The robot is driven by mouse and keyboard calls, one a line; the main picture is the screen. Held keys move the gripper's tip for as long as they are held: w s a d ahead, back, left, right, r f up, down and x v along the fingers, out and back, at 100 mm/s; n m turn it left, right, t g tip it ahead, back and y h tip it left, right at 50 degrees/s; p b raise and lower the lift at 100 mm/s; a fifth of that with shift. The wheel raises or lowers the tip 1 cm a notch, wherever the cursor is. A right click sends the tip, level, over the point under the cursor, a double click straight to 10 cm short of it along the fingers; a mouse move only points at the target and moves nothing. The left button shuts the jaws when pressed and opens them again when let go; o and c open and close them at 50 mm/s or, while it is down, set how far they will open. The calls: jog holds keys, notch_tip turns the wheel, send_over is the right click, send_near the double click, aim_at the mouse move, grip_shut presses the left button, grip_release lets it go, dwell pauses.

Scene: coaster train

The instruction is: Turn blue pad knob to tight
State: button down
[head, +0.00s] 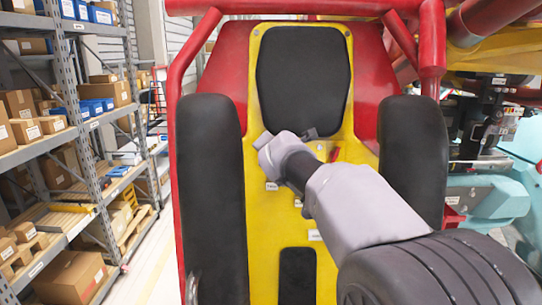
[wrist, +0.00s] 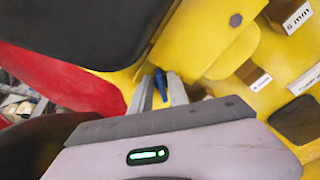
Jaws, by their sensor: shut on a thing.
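The blue knob (wrist: 162,84) shows as a small blue piece in the wrist view, set against the yellow panel (wrist: 197,42). The two grey fingers of my gripper (wrist: 160,93) are closed on it, one on each side. Most of the knob is hidden between the fingers, and its tight mark cannot be made out. In the head view my arm reaches up from the lower right to the yellow seat back (head: 260,225). There the wrist hides the knob and the fingertips.
A red lever or knob (head: 335,154) sits right of my wrist. Black side pads (head: 213,170) flank the seat back, and a black headrest pad (head: 303,80) is above. Small white labels (head: 315,235) dot the panel; one in the wrist view reads 6 mm (wrist: 297,18). Shelves (head: 75,150) stand left.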

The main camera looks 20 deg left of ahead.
jog(key=m+b, duration=0.2)
jog(key=m, duration=0.1)
jog(key=f+m+b, duration=0.1)
jog(key=m, duration=0.1)
jog(key=shift+d+t+y, duration=0.2)
jog(key=shift+t+y, duration=0.1)
jog(key=shift+y, duration=0.1)
jog(key=shift+m+b, duration=1.8)
jog(key=c, duration=1.5)
grip_release()
jog(key=shift+c, duration=0.2)
jog(key=b+v, duration=0.4)
jog(key=v, duration=1.3)
jog(key=shift+s+d+f, duration=0.15)
jog(key=shift+s+f, duration=0.15)
jog(key=shift+s, duration=0.05)
